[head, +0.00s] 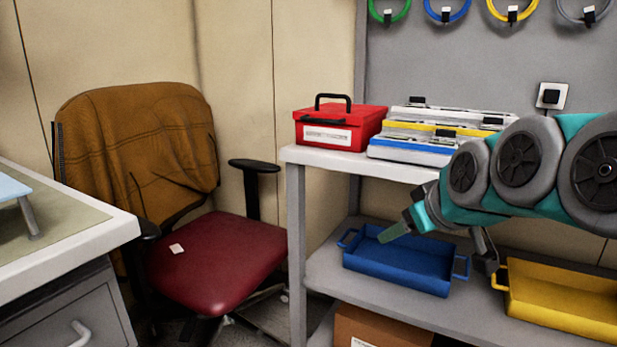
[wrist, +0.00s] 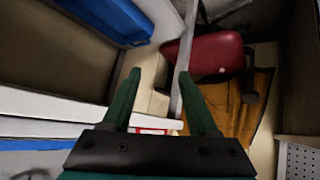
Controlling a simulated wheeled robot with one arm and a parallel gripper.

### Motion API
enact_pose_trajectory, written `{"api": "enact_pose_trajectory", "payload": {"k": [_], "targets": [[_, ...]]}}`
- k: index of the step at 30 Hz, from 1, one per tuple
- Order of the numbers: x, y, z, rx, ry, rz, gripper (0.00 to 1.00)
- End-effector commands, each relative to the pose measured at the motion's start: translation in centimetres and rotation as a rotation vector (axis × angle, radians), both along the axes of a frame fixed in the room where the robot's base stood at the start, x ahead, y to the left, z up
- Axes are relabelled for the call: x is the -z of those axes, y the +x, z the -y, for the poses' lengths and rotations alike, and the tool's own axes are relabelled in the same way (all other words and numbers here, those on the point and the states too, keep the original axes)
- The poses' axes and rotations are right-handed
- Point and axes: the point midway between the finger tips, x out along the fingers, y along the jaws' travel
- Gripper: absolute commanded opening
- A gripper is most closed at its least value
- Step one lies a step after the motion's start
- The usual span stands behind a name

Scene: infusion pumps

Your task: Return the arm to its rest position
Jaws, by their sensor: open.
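My arm reaches in from the right in the head view, in front of the shelf rack. My gripper (head: 398,232) shows in front of the blue tray's left part, with its tip pointing left. In the wrist view my gripper (wrist: 162,92) has its two green fingers well apart. Nothing is between the fingers. The gripper appears to hold nothing.
The blue tray (head: 400,268) and yellow tray (head: 560,300) stand on the middle shelf. A red toolbox (head: 340,128) and stacked cases (head: 412,153) sit on top. A red-seated chair (head: 215,265) stands left of the rack. A white-topped desk (head: 95,228) is at far left.

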Motion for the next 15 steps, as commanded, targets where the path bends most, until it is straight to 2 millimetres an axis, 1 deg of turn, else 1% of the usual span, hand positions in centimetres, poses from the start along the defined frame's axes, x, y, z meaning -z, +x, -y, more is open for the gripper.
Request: {"api": "enact_pose_trajectory", "payload": {"k": [1,2,3,5,6,8,9,11,12,15], "targets": [[3.0,-1.8,-0.9,0.007,-0.001,-0.091,0.59],[4.8,-3.0,-1.3,0.017,-0.001,-0.146,0.59],[6.9,-4.6,-1.7,0.033,0.001,-0.215,0.59],[10.1,-7.3,-2.1,0.064,-0.001,-0.324,0.59],[12.1,-9.2,-2.3,0.087,-0.003,-0.395,0.59],[14.9,-12.2,-2.3,0.129,-0.009,-0.503,0.59],[16.7,-14.4,-2.2,0.16,-0.015,-0.575,0.59],[18.9,-17.4,-2.0,0.209,-0.023,-0.671,0.59],[20.2,-19.4,-1.8,0.242,-0.031,-0.735,0.59],[22.4,-23.5,-1.3,0.318,-0.044,-0.855,0.59]]}}
